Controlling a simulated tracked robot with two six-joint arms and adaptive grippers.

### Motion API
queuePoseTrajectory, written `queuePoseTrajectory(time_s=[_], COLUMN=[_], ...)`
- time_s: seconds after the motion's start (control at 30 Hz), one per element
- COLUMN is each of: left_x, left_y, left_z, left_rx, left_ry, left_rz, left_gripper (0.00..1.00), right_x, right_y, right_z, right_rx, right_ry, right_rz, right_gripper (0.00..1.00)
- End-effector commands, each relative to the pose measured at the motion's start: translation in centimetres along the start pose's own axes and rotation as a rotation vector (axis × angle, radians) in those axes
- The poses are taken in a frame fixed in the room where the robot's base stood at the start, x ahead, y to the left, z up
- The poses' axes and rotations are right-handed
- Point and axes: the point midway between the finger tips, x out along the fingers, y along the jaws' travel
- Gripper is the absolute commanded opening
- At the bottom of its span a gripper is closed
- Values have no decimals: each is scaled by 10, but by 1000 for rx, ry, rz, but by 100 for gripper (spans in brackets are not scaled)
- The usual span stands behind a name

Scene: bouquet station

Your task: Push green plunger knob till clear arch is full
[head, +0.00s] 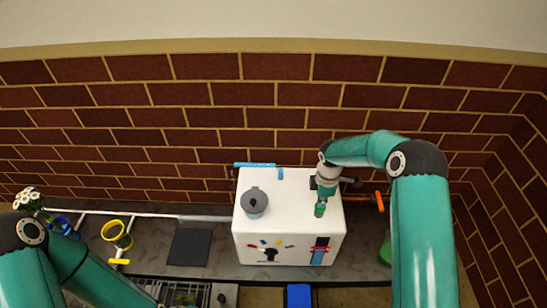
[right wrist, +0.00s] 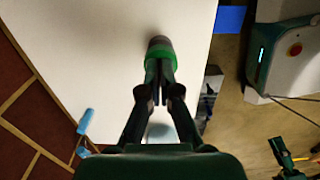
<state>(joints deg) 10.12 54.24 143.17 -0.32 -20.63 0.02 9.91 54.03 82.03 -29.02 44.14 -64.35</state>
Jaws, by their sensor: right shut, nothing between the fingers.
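The green plunger knob (head: 319,210) stands on top of the white box (head: 290,190), near its front right edge. In the right wrist view the knob (right wrist: 159,52) shows a dark grey top and a green band. My right gripper (head: 322,197) is shut and empty, with its fingertips right at the knob. In the right wrist view the fingertips (right wrist: 160,72) overlap the green band; I cannot tell whether they touch it. I cannot make out the clear arch or its fill; small coloured pieces (head: 270,243) form a curve on the box front. My left gripper is out of view.
A grey lidded pot (head: 254,202) stands on the box's left part. A dark panel (head: 319,250) with red and blue bars is on its front. To the left are a dark mat (head: 189,247), a yellow ring holder (head: 116,233) and white flowers (head: 27,197). A brick wall stands behind.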

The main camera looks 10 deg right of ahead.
Motion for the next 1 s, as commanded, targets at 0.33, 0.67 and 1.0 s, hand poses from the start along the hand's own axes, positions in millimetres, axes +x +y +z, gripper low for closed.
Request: queuePoseTrajectory(time_s=[0.33, 0.67, 1.0], left_x=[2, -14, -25], left_y=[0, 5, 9], left_z=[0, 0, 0], left_rx=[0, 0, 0], left_ry=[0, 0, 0], left_rz=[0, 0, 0], left_gripper=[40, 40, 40], right_x=[3, -21, -41], right_y=[0, 0, -1], right_z=[0, 0, 0], right_rx=[0, 1, 1], right_ry=[0, 0, 0], right_rz=[-1, 0, -2], right_gripper=[0, 0, 0])
